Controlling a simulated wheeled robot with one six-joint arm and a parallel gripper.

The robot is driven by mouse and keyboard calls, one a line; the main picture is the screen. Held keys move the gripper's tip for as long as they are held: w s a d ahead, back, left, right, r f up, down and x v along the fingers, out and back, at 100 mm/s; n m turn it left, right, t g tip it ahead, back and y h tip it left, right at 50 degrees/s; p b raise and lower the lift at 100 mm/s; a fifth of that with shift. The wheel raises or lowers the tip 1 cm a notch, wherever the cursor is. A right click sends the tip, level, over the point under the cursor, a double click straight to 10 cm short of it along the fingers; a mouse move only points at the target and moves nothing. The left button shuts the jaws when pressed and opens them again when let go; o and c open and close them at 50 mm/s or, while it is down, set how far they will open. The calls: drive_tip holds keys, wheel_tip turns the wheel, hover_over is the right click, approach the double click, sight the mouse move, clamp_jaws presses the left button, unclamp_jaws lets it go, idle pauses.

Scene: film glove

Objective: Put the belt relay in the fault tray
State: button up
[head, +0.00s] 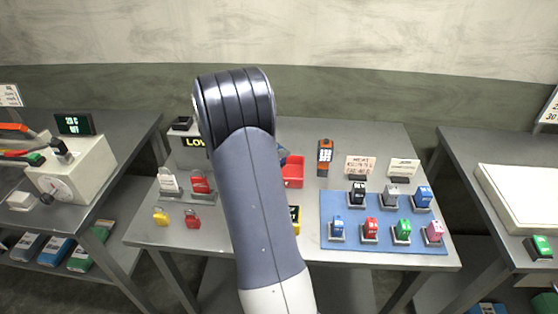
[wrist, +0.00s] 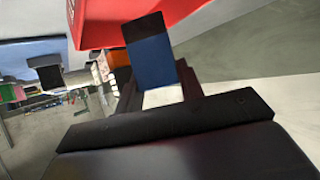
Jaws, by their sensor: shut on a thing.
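In the wrist view my gripper (wrist: 158,84) is shut on a blue relay (wrist: 152,62) with a dark end. Its label is not visible, so I cannot tell whether it is the belt relay. A red tray (wrist: 120,22) shows close beyond it in the wrist view. In the head view the red tray (head: 293,172) stands mid-table, partly hidden by my arm, which also hides most of my gripper. Several coloured relays stand on a blue mat (head: 345,207) at the right. Whether the relay touches the tray I cannot tell.
An orange-and-black handheld meter (head: 325,157) stands right of the tray. Small sign cards (head: 361,165) stand behind the mat. Red and yellow padlocks (head: 193,219) lie at the table's left. A dark yellow-edged object (head: 295,219) is partly hidden by my arm.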

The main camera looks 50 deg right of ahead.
drive_tip(key=shift+f, duration=1.9)
drive_tip(key=shift+f, duration=0.15)
drive_tip(key=o, duration=1)
drive_tip(key=shift+w+a+r, duration=0.1)
drive_tip(key=shift+a+r, duration=0.25)
drive_tip(key=v, duration=1.1)
drive_tip(key=shift+a+b, duration=0.15)
drive_tip(key=shift+b, duration=0.15)
